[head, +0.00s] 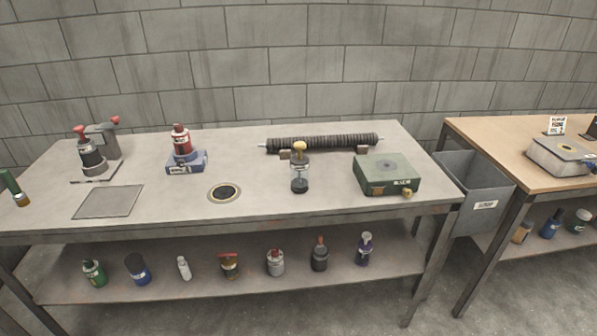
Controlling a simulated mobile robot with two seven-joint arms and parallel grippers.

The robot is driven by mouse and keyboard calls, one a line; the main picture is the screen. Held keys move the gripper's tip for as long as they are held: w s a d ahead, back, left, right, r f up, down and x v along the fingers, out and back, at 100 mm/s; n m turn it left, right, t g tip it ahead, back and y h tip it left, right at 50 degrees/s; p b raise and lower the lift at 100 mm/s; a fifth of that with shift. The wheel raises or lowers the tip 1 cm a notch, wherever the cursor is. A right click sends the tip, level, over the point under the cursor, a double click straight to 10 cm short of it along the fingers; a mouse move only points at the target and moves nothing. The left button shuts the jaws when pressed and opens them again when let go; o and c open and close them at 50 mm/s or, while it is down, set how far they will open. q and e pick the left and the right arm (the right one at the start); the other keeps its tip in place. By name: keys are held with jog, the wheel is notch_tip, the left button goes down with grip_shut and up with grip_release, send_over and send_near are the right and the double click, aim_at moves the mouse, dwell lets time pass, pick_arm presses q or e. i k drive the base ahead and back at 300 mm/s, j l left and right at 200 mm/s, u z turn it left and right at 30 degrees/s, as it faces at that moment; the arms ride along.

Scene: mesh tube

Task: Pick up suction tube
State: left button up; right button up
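A dark ribbed tube (322,142), which looks like the suction tube, lies across the back right of the grey workbench (250,205). It rests on small brown supports, and a thin rod end sticks out at each side. Neither of my grippers is in the head view.
A green box (387,174) sits front right of the tube. A round hole (224,193), a red bottle on a blue base (181,142) and a clamp-like device (93,155) are further left. A grey bin (474,180) hangs between the bench and a wooden table (500,150).

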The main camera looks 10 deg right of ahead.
aim_at(300, 169)
jog(key=i+j, duration=0.55)
jog(key=j, duration=0.15)
jog(key=i+j+z, duration=0.1)
jog(key=i+j, duration=0.15)
jog(key=i+j+z, duration=0.15)
jog(key=j, duration=0.25)
jog(key=z, duration=1.25)
jog(key=i+j, duration=0.05)
